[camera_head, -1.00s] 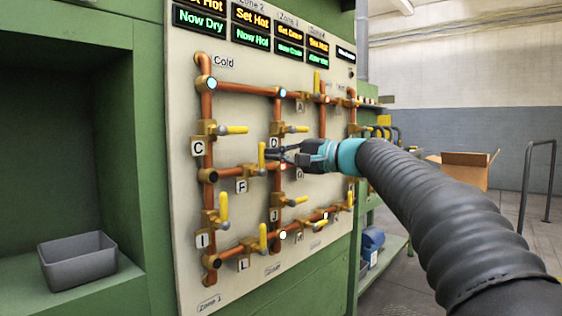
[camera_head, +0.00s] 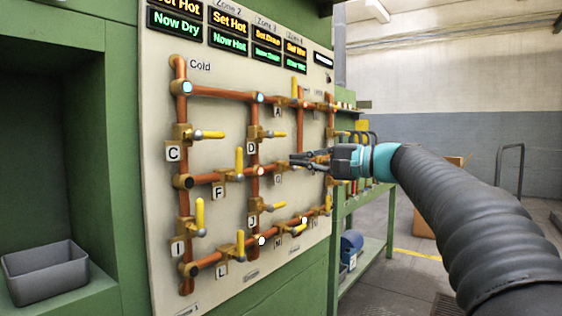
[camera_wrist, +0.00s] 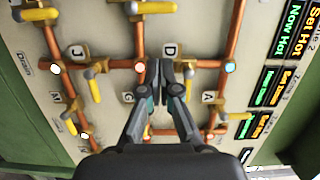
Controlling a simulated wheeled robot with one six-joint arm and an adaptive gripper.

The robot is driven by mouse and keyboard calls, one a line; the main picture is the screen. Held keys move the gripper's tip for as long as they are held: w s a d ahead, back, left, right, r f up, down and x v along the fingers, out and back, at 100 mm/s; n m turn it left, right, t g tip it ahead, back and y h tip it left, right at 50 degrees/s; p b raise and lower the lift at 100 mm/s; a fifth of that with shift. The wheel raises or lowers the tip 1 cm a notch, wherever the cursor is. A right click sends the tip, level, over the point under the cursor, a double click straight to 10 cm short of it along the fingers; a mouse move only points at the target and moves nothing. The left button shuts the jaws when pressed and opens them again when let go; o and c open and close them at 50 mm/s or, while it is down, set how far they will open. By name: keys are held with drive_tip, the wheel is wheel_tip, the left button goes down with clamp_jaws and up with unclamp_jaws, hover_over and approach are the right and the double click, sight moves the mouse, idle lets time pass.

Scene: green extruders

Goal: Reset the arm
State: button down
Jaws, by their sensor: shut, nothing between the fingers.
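My gripper (camera_head: 297,160) reaches in from the right on my dark ribbed arm, in front of the pipe panel (camera_head: 215,75). Its fingers are shut and empty. In the wrist view, the fingertips (camera_wrist: 158,68) meet in front of the pipe near label D (camera_wrist: 170,49). I cannot tell whether they touch the panel. The panel carries copper pipes with several yellow-handled valves. The valve by label C (camera_head: 207,134) has its handle level, and the valve by label F (camera_head: 239,163) has its handle upright. The pipes behind my gripper are partly hidden.
A grey bin (camera_head: 45,272) sits in the green recess at left. A green shelf unit (camera_head: 372,215) with a blue item (camera_head: 351,243) stands right of the panel. A cardboard box (camera_head: 424,222) is partly behind my arm. Metal rails (camera_head: 511,168) stand at far right.

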drive_tip(key=s+d+f+h, duration=0.2)
drive_tip(key=f+h, duration=0.1)
drive_tip(key=f, duration=0.5)
drive_tip(key=s+d+f+m+g+h, duration=0.1)
drive_tip(key=d+f+h, duration=0.15)
drive_tip(key=f, duration=0.45)
drive_tip(key=s+d+f+h, duration=0.2)
drive_tip(key=f+h, duration=0.1)
drive_tip(key=f, duration=0.5)
drive_tip(key=s+d+f+n+h+p, duration=0.1)
drive_tip(key=s+f, duration=0.3)
drive_tip(key=s, duration=0.5)
drive_tip(key=s+d+f+n+h+p, duration=0.1)
drive_tip(key=s+f+n+h, duration=0.2)
drive_tip(key=s, duration=0.7)
drive_tip(key=s+d+f+n+g+h+p, duration=0.1)
drive_tip(key=s+f+n+h, duration=0.1)
drive_tip(key=s+f, duration=0.3)
drive_tip(key=s+h, duration=0.1)
drive_tip(key=s, duration=0.3)
drive_tip(key=shift+s+d+f+h, duration=0.25)
drive_tip(key=shift+s+d+h, duration=0.05)
drive_tip(key=shift+h, duration=0.05)
